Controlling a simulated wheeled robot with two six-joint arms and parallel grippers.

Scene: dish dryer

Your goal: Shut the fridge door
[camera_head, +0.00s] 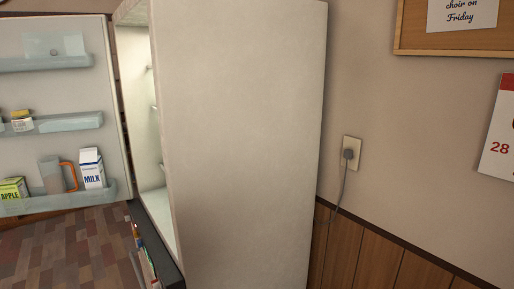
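The fridge (240,140) stands in the middle, its pale side wall towards me. Its front faces left, and a narrow strip of the lit interior (150,130) shows. The fridge door (75,100) stands wide open at the left, its inner side towards me. Its shelves hold a milk carton (91,168), a pitcher with an orange handle (52,175), a green apple carton (12,190) and a small yellow-topped item (21,121). The door's far left part is cut off by the picture edge. Neither of my grippers is in view.
Brown patterned floor (60,250) lies below the door. A small narrow object (142,255), too unclear to name, is by the fridge's dark lower edge. At the right are a wall outlet (351,153) with a plugged cord, a corkboard (415,40) and a calendar (498,135).

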